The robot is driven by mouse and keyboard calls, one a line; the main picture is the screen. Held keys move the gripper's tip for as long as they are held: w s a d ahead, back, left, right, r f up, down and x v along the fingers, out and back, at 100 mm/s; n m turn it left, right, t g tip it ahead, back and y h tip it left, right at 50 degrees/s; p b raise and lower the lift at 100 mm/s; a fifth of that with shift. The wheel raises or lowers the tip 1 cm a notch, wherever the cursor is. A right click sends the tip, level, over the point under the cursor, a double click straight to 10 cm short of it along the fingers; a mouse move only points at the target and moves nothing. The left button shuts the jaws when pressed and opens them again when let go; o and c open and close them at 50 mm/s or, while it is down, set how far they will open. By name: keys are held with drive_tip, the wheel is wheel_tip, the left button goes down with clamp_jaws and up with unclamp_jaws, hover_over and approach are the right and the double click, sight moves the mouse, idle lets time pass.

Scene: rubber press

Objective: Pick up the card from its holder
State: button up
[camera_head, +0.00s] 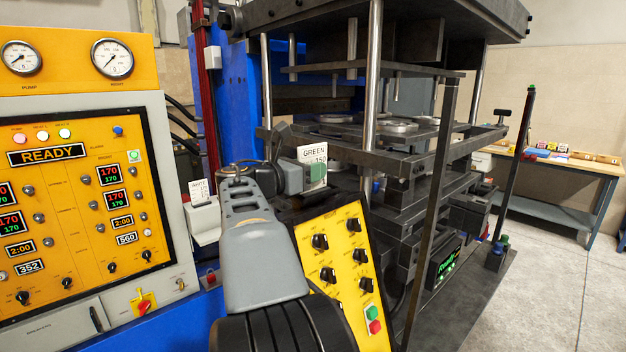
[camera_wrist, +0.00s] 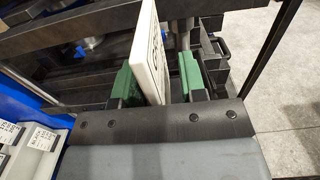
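A white card (camera_head: 314,155) printed "GREEN" and "150" stands upright at my gripper (camera_head: 312,173), clear of the white holder (camera_head: 204,229). In the wrist view the card (camera_wrist: 150,60) rises between the two green finger pads of my gripper (camera_wrist: 160,82), seen nearly edge-on. It appears to be held there in the air, with no other support in sight. The left pad is partly behind the card, so the exact contact is hard to see. The holder (camera_wrist: 38,145) shows at the lower left of the wrist view with other printed cards in it.
The black press frame (camera_head: 400,150) with its posts stands just behind and right of my gripper. A yellow knob panel (camera_head: 335,260) is below it. The large yellow control panel (camera_head: 70,215) is at left, reading "READY". A workbench (camera_head: 560,165) with small items stands far right; the floor there is clear.

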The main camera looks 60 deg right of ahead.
clamp_jaws()
idle(0.3)
drive_tip(key=shift+r, duration=0.15)
